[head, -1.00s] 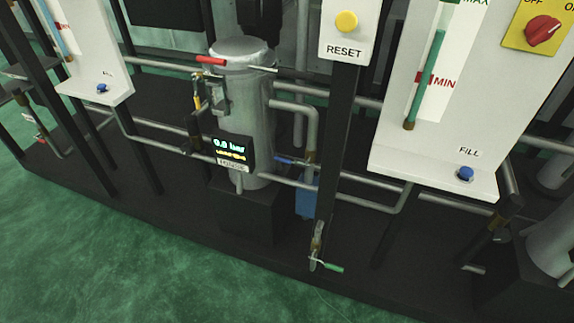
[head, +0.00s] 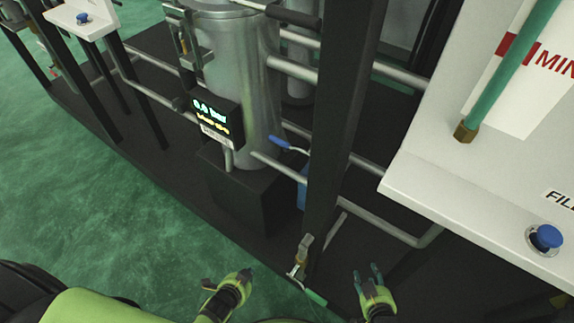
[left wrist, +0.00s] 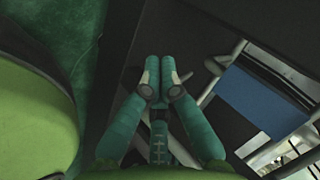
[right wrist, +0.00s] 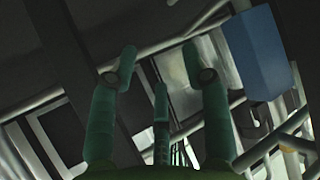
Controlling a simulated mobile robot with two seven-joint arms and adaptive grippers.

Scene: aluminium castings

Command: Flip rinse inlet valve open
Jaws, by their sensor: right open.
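A second valve lever, blue (head: 284,144), lies on the pipe beside the tank. No label shows which one is the rinse inlet. My left gripper (head: 246,275) is left of the green lever, apart from it; its fingers lie together in the left wrist view (left wrist: 161,62), with nothing seen between them. My right gripper (head: 368,276) is right of the green lever, open and empty, also in the right wrist view (right wrist: 160,62).
The black post (head: 340,120) rises between my grippers. A metal tank (head: 238,75) with a display (head: 213,122) reading 0.0 bar stands behind. Green floor (head: 120,220) is clear at left.

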